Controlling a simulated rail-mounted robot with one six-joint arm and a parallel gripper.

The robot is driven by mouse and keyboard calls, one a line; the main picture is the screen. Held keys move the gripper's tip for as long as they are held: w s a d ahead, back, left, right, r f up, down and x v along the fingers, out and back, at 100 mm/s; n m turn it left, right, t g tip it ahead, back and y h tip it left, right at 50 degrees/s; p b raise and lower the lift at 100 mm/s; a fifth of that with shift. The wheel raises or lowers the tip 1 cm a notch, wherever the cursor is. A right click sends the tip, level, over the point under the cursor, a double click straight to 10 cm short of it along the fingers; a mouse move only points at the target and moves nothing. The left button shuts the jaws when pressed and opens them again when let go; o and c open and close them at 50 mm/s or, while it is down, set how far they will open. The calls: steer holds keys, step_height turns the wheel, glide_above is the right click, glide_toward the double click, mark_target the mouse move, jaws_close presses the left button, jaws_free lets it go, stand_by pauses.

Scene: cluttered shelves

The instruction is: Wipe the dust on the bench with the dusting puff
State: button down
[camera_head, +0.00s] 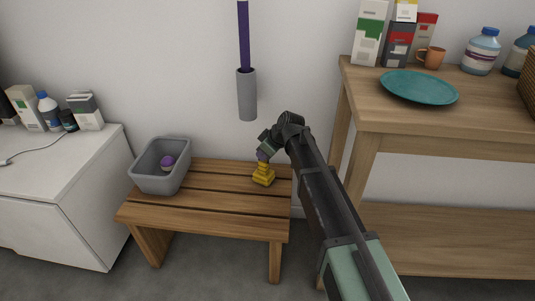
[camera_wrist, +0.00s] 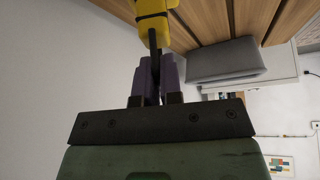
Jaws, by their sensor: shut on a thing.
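My gripper (camera_head: 263,156) is above the right part of the slatted wooden bench (camera_head: 205,202). Its purple-grey fingers (camera_wrist: 158,64) are shut on the thin dark stem of a yellow, layered head with a dark band, which I take to be the dusting puff (camera_head: 263,177). The yellow head also shows at the top of the wrist view (camera_wrist: 153,12). It hangs stem-up at the bench top; I cannot tell whether it touches the slats. Bench slats (camera_wrist: 212,20) fill the upper right there. I cannot make out any dust on the bench.
A grey wall holder (camera_head: 247,95) with a purple rod hangs behind. A wooden table (camera_head: 450,115) with a teal plate (camera_head: 418,86) is right; a white cabinet (camera_head: 60,170) is left.

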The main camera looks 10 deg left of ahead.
steer(key=shift+a+f, duration=0.1)
steer(key=shift+a, duration=1.1)
steer(key=shift+d, duration=4.9)
steer(key=shift+s+a, duration=0.15)
steer(key=shift+a, duration=1.5)
steer(key=shift+s+a, duration=0.15)
steer(key=shift+a, duration=1.5)
steer(key=shift+s+a, duration=0.15)
steer(key=shift+a, duration=1.5)
steer(key=shift+d, duration=0.1)
